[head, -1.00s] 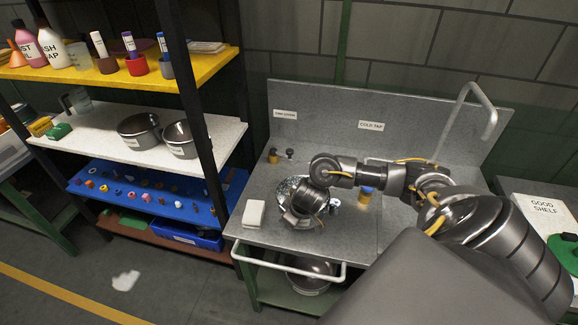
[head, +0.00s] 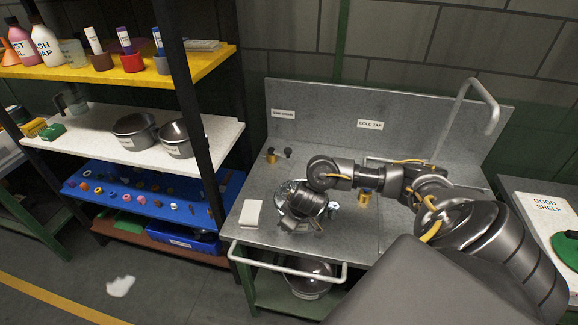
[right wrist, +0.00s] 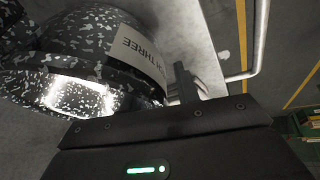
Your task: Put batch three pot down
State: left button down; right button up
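The batch three pot is black-and-white speckled with a white label ending in "THREE"; it fills the upper left of the right wrist view (right wrist: 85,45). In the head view its speckled rim (head: 281,192) shows at the steel sink bench, mostly hidden behind my right gripper (head: 303,222). In the right wrist view one dark finger of the right gripper (right wrist: 183,85) reaches to the pot's side, beside a shiny curved metal part. The other finger is not distinguishable, so its opening and grip are unclear. My left gripper is not in view.
A white block (head: 251,213) lies left of the pot on the bench (head: 262,236). A brass-coloured piece (head: 364,196) stands to its right. A front rail (head: 290,263) edges the bench, with another pot (head: 312,279) below. Two pots (head: 134,130) stand on the white shelf.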

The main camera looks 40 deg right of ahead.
jog(key=shift+r, duration=0.1)
jog(key=shift+r, duration=0.3)
jog(key=p+v, duration=0.5)
jog(key=v, duration=0.6)
jog(key=shift+s+r+p, duration=0.15)
jog(key=shift+r+p, duration=0.1)
jog(key=shift+p, duration=0.05)
jog(key=shift+f, duration=0.1)
